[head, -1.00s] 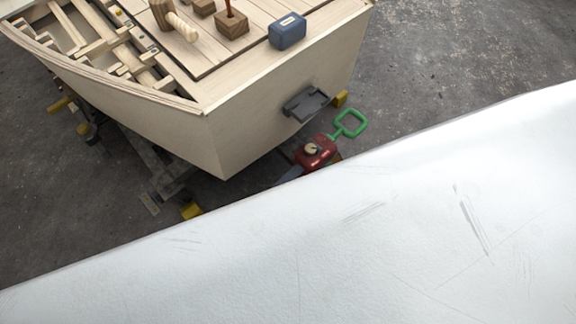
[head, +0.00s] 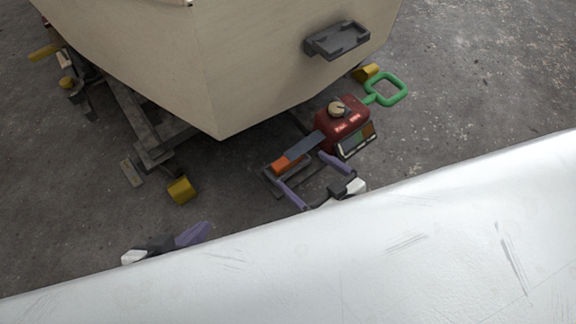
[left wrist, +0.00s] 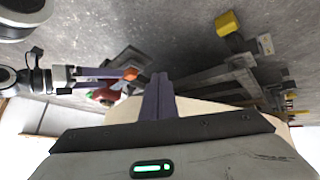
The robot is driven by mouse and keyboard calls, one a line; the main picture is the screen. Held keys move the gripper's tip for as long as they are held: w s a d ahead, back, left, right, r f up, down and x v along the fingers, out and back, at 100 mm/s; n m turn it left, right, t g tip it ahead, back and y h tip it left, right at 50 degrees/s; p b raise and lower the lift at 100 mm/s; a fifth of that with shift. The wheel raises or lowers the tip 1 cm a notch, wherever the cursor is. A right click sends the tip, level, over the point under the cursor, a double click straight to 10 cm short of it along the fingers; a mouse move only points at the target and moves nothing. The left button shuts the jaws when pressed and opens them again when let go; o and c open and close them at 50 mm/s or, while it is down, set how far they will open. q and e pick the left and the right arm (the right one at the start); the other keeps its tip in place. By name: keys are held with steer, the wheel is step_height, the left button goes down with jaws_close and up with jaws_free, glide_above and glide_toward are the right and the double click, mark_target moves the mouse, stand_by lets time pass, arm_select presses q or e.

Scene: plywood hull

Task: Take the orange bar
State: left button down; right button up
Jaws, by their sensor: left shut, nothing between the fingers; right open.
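The orange bar (head: 284,163) is low by the floor below the hull, at the lower end of a blue-grey flat piece (head: 305,146). My right gripper (head: 301,170) is open, with its purple fingers spread just below and right of the bar. In the left wrist view the orange end (left wrist: 130,74) shows near the right gripper's fingertips (left wrist: 122,77); I cannot tell whether they touch. My left gripper (head: 207,226) is shut and empty, to the lower left of the bar. Its closed purple fingers also show in the left wrist view (left wrist: 158,80).
A red canister (head: 340,117) and a green loop handle (head: 386,89) are right of the bar. The plywood hull (head: 240,70) with a dark bracket (head: 337,41) overhangs behind. A yellow block (head: 181,190) is at left. A white surface (head: 350,260) fills the foreground.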

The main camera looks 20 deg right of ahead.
mark_target(289, 160)
steer(key=b+x, duration=0.1)
steer(key=x, duration=0.3)
steer(key=b+x, duration=0.2)
steer(key=x, duration=0.1)
steer(key=shift+w+a+f+b, duration=0.1)
steer(key=shift+w+f+b, duration=0.1)
steer(key=shift+f+b, duration=0.15)
steer(key=shift+w+a, duration=0.15)
steer(key=shift+w, duration=0.25)
arm_select(q)
steer(key=shift+w+d+r+t+h, duration=0.3)
steer(key=shift+d+r+h, duration=0.1)
steer(key=shift+d+r, duration=0.25)
steer(key=shift+w+d+r+t+h, duration=0.2)
steer(key=shift+d+r+t+h, duration=0.15)
steer(key=shift+d+r, duration=0.25)
arm_select(e)
steer(key=c, duration=1.3)
